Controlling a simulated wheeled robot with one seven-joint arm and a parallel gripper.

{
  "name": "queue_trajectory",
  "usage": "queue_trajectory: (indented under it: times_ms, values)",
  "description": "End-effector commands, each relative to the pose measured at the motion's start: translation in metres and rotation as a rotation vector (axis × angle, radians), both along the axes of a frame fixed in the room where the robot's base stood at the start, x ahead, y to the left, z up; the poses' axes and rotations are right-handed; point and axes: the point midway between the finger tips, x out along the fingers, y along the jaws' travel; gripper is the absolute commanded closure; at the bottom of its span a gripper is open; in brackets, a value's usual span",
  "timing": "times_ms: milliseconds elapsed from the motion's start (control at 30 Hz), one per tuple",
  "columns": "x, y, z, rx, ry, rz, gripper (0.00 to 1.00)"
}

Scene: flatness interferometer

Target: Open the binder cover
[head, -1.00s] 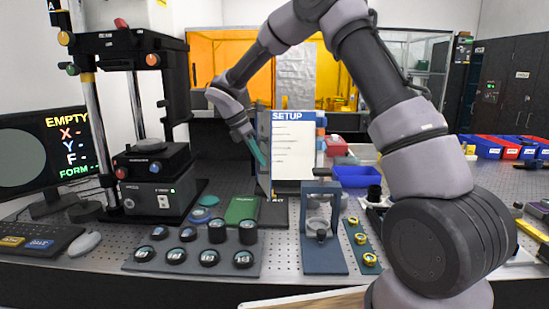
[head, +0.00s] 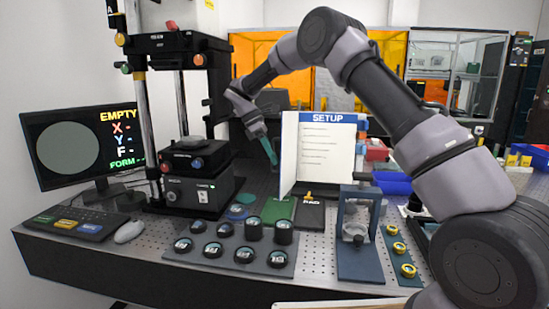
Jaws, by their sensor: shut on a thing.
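The binder stands upright on the bench in the middle of the head view, its white SETUP page (head: 327,155) with a blue header facing me. Its cover (head: 288,160) stands out from the left edge of the page at an angle, seen narrowly with a pale inner face. My gripper (head: 274,162) has teal fingers and reaches in from the upper left. Its tips are at the outer left side of the cover, shut on it; the exact contact is partly hidden.
In front are a tray of round dark pieces (head: 230,258), a blue-grey fixture (head: 360,240) and a strip of yellow rings (head: 400,255). The interferometer (head: 195,180) and monitor (head: 83,150) stand left. A blue bin (head: 392,183) is right of the binder.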

Motion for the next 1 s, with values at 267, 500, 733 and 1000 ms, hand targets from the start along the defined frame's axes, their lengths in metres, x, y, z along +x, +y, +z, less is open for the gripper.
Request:
queue_trajectory:
  times_ms: [267,500,733,1000]
  values:
    - [0.0,0.0,0.0,0.0,0.0,0.001,0.58]
    - [0.0,0.0,0.0,0.0,0.0,0.001,0.55]
    - [0.0,-0.001,0.0,0.0,0.0,0.004,0.55]
    - [-0.01,-0.023,0.002,0.014,-0.003,0.106,0.55]
